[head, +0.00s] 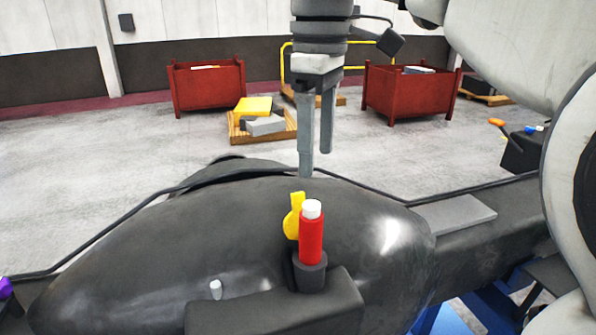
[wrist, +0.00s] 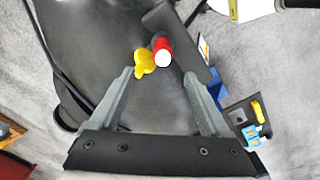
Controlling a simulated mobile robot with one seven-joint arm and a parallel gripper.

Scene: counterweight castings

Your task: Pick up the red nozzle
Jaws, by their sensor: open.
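The red nozzle (head: 311,238) stands upright with a white tip in a dark round holder (head: 309,273) on my dark base. A yellow tag-like piece (head: 293,218) is right beside it on the left. My gripper (head: 316,165) points down, open and empty, above and apart from the nozzle. In the wrist view the red nozzle (wrist: 162,50) shows its white end beyond my open fingertips (wrist: 158,74), roughly between their lines. The yellow piece (wrist: 145,61) is left of it there. The nozzle's lower part is hidden by the holder.
A black cable (head: 150,200) runs along the dark body. A flat grey plate (head: 455,214) lies to the right. Red bins (head: 207,88) and a pallet with yellow and grey blocks (head: 262,134) stand on the floor behind.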

